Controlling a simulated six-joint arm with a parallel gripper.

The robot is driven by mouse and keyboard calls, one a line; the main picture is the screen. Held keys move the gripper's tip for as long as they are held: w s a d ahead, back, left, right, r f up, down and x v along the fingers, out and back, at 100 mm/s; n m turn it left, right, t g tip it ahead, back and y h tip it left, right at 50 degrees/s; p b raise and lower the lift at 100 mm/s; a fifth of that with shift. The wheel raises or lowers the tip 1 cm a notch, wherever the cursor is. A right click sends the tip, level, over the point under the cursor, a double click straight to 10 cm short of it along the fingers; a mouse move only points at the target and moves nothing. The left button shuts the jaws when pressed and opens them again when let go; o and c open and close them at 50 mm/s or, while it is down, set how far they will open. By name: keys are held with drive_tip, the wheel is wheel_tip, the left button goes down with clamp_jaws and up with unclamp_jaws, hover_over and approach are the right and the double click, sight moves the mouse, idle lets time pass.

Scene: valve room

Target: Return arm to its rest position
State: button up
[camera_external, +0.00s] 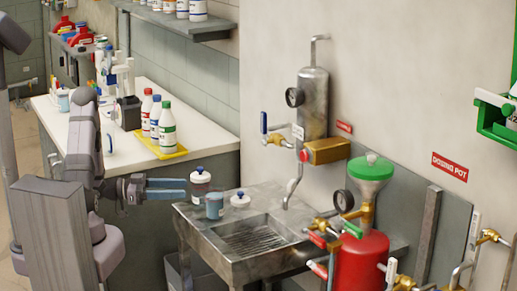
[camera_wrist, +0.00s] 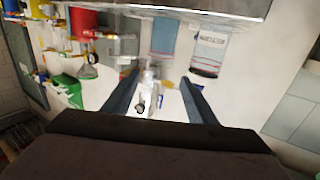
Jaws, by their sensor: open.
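My gripper (camera_external: 186,188) is at the left of the sink, with its blue fingers level and pointing right. The fingers are apart with nothing between them, and they also show in the wrist view (camera_wrist: 160,82). Whether the fingers touch the bottle is hard to tell in the external view.
A red pot (camera_external: 362,262) with a green funnel stands beyond. A white counter (camera_external: 105,163) with a yellow tray (camera_external: 168,153) of bottles is behind my arm.

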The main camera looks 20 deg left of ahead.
idle(0.4)
drive_tip(key=w+y, duration=0.1)
drive_tip(key=w+a+f+t+y, duration=0.1)
drive_tip(key=w, duration=0.1)
drive_tip(key=w+f+y, duration=0.1)
drive_tip(key=shift+w+a+f+n+t+y+p, duration=0.25)
drive_tip(key=shift+w+a+n+t+y+p, duration=0.1)
drive_tip(key=shift+w+n+t+y, duration=0.05)
drive_tip(key=w+a+f+n+y+p, duration=0.15)
drive_tip(key=a+n+y+p, duration=0.25)
drive_tip(key=a+n+y, duration=0.75)
drive_tip(key=s+a+r+n+g+y+p, duration=0.15)
drive_tip(key=s+g, duration=0.25)
drive_tip(key=s, duration=0.4)
drive_tip(key=s+a+r+n+g+p, duration=0.1)
drive_tip(key=s+r+g, duration=0.15)
drive_tip(key=s, duration=0.55)
wheel_tip(320, 180, down, 33)
drive_tip(key=b, duration=3.2)
drive_tip(key=shift+g+b, duration=0.35)
drive_tip(key=shift+g, duration=0.1)
